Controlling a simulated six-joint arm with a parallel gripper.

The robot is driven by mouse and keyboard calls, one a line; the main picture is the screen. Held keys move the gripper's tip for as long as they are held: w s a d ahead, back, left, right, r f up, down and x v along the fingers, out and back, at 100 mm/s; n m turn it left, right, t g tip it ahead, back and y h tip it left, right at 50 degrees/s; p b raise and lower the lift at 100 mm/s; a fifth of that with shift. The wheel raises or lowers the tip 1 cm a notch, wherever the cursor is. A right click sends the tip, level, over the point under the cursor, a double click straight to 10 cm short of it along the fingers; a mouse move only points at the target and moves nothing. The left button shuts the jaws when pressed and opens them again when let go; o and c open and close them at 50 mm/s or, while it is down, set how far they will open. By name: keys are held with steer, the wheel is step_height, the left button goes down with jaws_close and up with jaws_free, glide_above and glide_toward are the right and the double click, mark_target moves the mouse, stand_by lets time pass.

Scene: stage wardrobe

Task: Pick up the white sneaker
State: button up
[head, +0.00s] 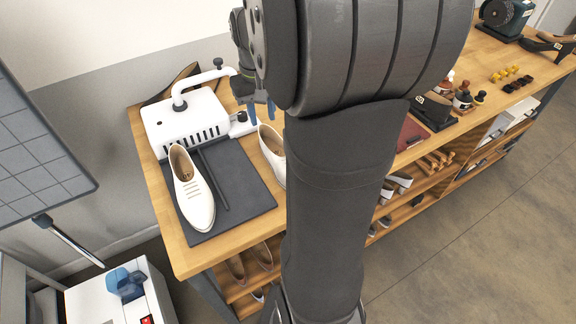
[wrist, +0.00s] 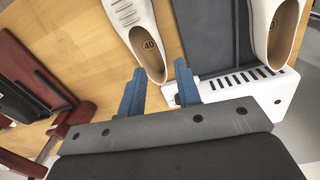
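Two white lace-up shoes show. One white shoe (head: 193,195) stands on the dark mat (head: 245,183); it shows at the top right of the wrist view (wrist: 284,28). The other white shoe (head: 269,145) is partly hidden behind my arm in the head view. In the wrist view this shoe (wrist: 133,22) stands on wood beside the mat, its heel and "40" insole mark facing my gripper. My gripper (wrist: 158,90) has blue fingers, open and empty, with the tips on either side of that heel. I cannot tell the height or whether they touch.
A white machine (head: 183,124) with vent slots and a curved pipe stands behind the mat, close to my gripper. A reddish-brown stand (wrist: 30,75) is at the left in the wrist view. Small bottles (head: 462,97) stand farther right on the wooden bench.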

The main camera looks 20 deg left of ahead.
steer(key=shift+w+d+f, duration=0.1)
steer(key=shift+w+f, duration=0.05)
steer(key=shift+f, duration=2.35)
steer(key=shift+w+d+f, duration=0.15)
steer(key=shift+w+f, duration=0.05)
steer(key=shift+f, duration=2.3)
steer(key=shift+w+d+f, duration=0.1)
steer(key=shift+w+f, duration=0.05)
steer(key=shift+f, duration=2.35)
jaws_close()
